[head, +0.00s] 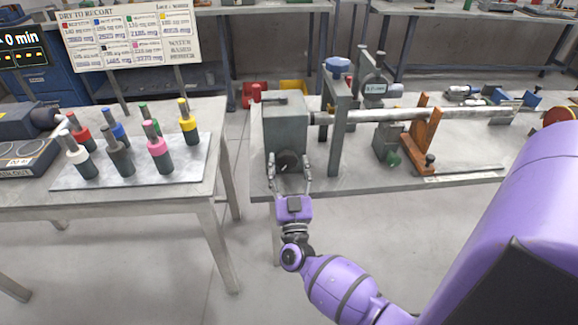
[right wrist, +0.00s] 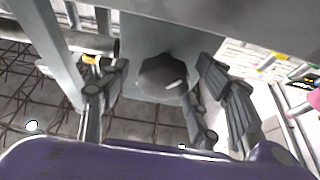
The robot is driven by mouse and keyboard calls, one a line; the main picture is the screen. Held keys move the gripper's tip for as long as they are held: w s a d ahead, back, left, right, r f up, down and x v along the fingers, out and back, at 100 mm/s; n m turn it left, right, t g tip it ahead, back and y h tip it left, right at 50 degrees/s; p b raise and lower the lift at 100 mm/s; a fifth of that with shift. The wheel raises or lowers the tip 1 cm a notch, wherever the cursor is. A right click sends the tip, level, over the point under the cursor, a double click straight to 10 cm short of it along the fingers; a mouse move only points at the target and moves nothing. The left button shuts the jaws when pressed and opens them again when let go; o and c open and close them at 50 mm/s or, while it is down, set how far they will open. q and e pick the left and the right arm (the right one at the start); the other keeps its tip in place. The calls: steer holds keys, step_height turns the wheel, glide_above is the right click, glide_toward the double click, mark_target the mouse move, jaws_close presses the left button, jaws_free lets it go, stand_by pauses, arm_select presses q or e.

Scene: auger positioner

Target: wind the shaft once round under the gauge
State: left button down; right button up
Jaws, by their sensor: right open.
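The shaft (head: 420,115) is a long grey rod lying across the fixture on the right bench, running right from a grey-green gearbox (head: 284,118). A gauge (head: 375,88) with a small display stands over the shaft on a post. A dark round knob (head: 288,161) sits on the gearbox's near face; the knob also shows in the right wrist view (right wrist: 163,78). My right gripper (head: 291,178) is open, its fingers on either side of the knob. Whether the fingers touch it I cannot tell. My left gripper is not in view.
An orange bracket (head: 420,135) supports the shaft, and a grey upright (head: 338,115) stands just right of the gearbox. The left bench holds a metal plate (head: 75,180) with several colored-top bottles. Floor between the benches is clear.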

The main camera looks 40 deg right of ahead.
steer(key=c, duration=1.1)
